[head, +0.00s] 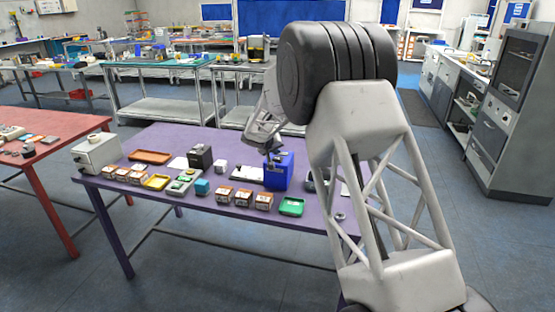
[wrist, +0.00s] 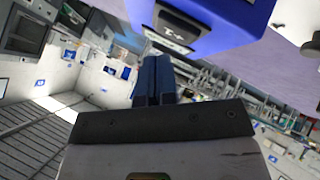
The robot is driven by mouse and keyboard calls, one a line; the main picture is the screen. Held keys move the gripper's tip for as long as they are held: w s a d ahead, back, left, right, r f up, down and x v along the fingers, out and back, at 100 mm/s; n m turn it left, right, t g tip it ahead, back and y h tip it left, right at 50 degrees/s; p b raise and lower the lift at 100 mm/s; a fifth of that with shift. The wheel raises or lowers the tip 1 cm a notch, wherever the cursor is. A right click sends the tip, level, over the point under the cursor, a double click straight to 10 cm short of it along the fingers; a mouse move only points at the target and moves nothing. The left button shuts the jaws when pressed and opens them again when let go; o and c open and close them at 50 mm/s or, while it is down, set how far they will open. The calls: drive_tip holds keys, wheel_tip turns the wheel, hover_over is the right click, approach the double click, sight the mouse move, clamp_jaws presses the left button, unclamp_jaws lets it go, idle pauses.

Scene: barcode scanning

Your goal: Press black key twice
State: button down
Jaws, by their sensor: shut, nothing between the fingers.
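A blue box (head: 283,172) stands on the purple table in the head view. In the wrist view the blue box (wrist: 240,22) fills the top, and a black key (wrist: 180,28) with a pale mark shows on its face. My gripper (head: 270,153) is beside the upper left of the box in the head view. In the wrist view my gripper (wrist: 154,62) has its two blue fingers together and empty, with the tips close below the key. I cannot tell whether they touch it. The key cannot be made out in the head view.
The purple table (head: 230,218) also holds a white machine (head: 96,153), a black box (head: 200,157), an orange tray (head: 150,157), a yellow tray (head: 156,182), a green tray (head: 291,206) and several small cartons. My arm hides the table's right part.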

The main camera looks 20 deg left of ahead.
sight(277, 158)
drive_tip(key=shift+f, duration=0.85)
idle(1.4)
drive_tip(key=shift+r, duration=0.85)
drive_tip(key=shift+r, duration=0.15)
drive_tip(key=shift+r, duration=2.35)
drive_tip(key=shift+d+r, duration=0.1)
